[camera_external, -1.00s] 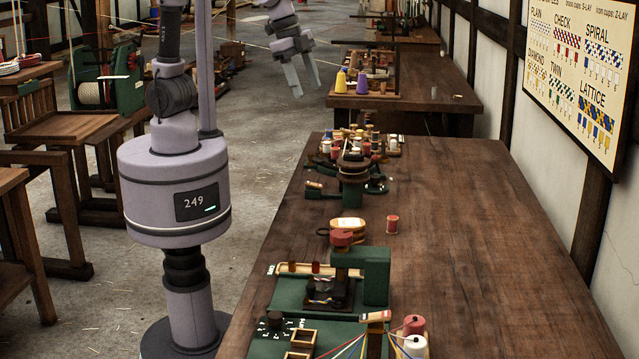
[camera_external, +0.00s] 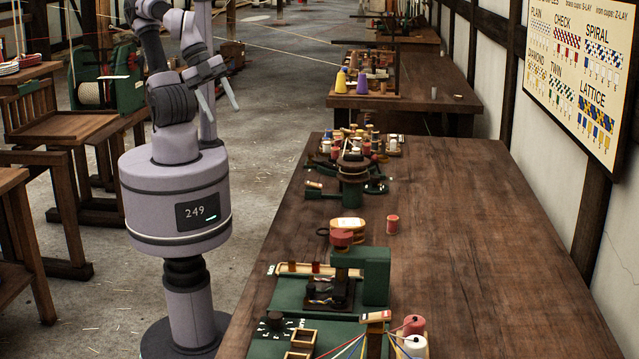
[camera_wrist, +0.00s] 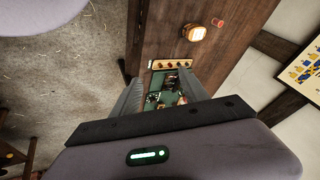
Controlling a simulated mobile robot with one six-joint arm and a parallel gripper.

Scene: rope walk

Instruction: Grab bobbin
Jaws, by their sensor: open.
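A small red bobbin (camera_external: 392,224) stands upright and alone on the brown table, right of the pale oval item. The wrist view shows a small red thing (camera_wrist: 217,22) near the top, apparently the same bobbin. More bobbins in red, white and other colours (camera_external: 368,137) cluster on a stand farther back. A large red spool (camera_external: 414,325) and a white spool (camera_external: 414,346) stand at the near end. My gripper (camera_external: 219,104) is open and empty, high up left of the table. The wrist view shows its two fingers (camera_wrist: 168,75) spread, well away from any bobbin.
A green post with a dark round top (camera_external: 353,180) stands behind the oval item (camera_external: 348,224). The table's right side (camera_external: 480,260) is clear. A second table (camera_external: 430,75) stands behind.

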